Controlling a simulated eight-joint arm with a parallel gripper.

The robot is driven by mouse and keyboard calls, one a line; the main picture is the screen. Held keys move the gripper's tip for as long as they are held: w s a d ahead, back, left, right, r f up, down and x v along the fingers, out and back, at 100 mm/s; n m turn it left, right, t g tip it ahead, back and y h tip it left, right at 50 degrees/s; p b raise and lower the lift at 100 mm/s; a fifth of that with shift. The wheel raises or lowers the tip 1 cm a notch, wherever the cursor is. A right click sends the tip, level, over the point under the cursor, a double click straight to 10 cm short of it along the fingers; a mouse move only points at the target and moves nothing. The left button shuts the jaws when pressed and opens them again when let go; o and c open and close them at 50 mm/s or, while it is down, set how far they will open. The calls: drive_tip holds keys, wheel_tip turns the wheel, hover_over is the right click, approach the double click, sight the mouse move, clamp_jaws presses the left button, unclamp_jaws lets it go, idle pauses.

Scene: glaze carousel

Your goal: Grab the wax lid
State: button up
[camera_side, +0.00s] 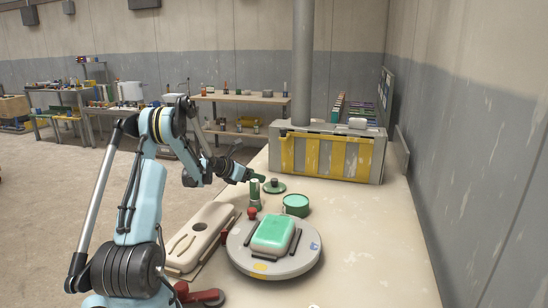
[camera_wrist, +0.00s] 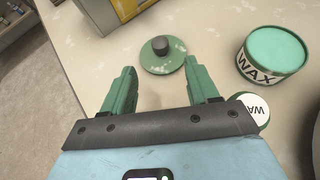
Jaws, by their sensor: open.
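The wax lid is a flat green disc with a dark knob, lying on the worktop in the wrist view (camera_wrist: 160,63) and the side view (camera_side: 274,188). My gripper (camera_wrist: 159,67) is open and empty. In the wrist view its two green fingers point toward the lid, with the knob between and beyond their tips. In the side view my gripper (camera_side: 258,179) is just left of the lid, close to it. The green tub marked WAX (camera_wrist: 270,60) stands right of the lid, and it also shows in the side view (camera_side: 296,207).
A round white label (camera_wrist: 252,110) on something green is close beside my right finger. The carousel (camera_side: 255,262) bears a green block (camera_side: 273,232) in front of the tub. A yellow-fronted box (camera_side: 325,157) stands behind the lid. A pale tray (camera_side: 203,235) lies left of the carousel.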

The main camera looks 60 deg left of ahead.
sight(273, 180)
drive_tip(key=shift+x, duration=4.75)
clamp_jaws()
drive_tip(key=shift+r, duration=0.2)
